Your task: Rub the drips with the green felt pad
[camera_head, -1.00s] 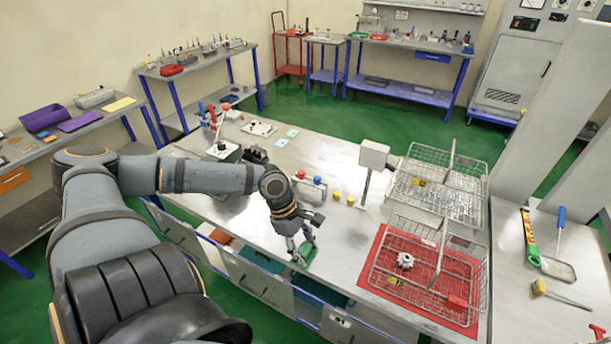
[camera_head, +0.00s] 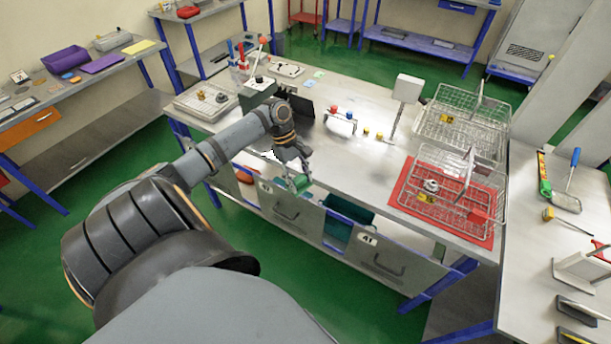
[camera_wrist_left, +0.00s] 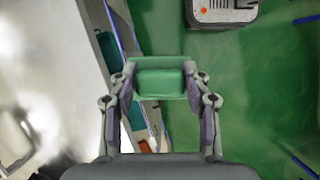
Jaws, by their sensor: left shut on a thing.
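The green felt pad (camera_head: 300,183) is between the fingers of my left gripper (camera_head: 294,178), at the front edge of the steel bench in the head view. In the left wrist view the green pad (camera_wrist_left: 161,80) is gripped on both sides by the fingers of the left gripper (camera_wrist_left: 160,92). Behind it there are the bench edge and the green floor, so the pad seems to be held out over the edge. I cannot make out any drips on the bench top. My right gripper is not in view.
Wire baskets (camera_head: 470,120) stand on the bench's right, one on a red mat (camera_head: 412,201). A grey box on a post (camera_head: 408,88) and a small rack with red and blue knobs (camera_head: 341,120) stand mid-bench. Open drawers (camera_head: 345,212) show below the front edge.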

